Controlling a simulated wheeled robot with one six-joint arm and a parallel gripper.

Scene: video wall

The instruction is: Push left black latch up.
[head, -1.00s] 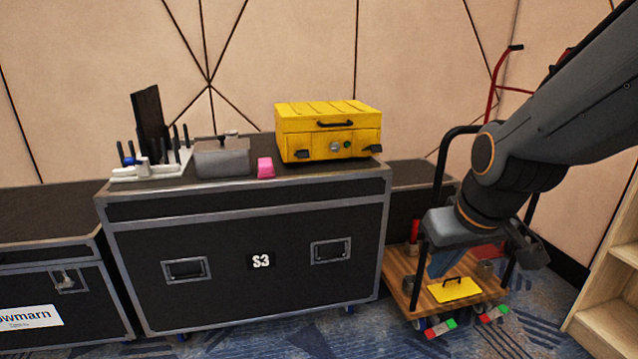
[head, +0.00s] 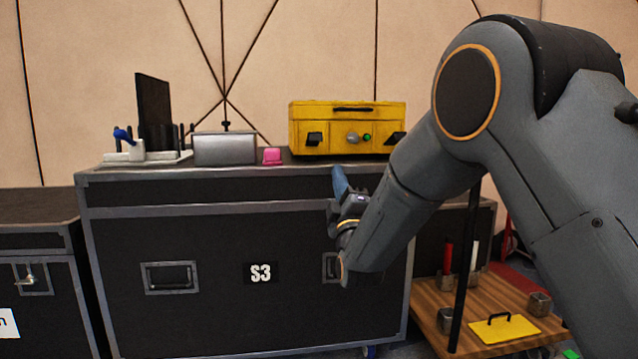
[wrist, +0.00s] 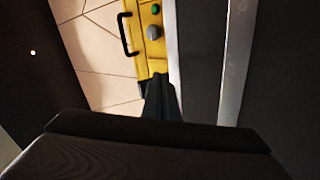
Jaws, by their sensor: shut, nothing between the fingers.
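The yellow case (head: 372,119) stands on top of the large black S3 case. Its left black latch (head: 315,139) is on the front face, left of a round knob (head: 352,138) and a green button (head: 367,138). The right black latch (head: 395,138) is at the other end. My gripper (head: 338,172) is shut and empty, below and slightly right of the left latch, apart from it in the picture. In the wrist view the dark fingers (wrist: 161,95) overlap the yellow case (wrist: 158,66) below the knob; I cannot make out the latch there.
The black S3 case (head: 215,240) has a metal-edged top. A pink block (head: 272,156), a grey box (head: 225,149) and a white tool rack (head: 145,157) stand left of the yellow case. A wooden cart (head: 430,312) is at the lower right, beneath my arm.

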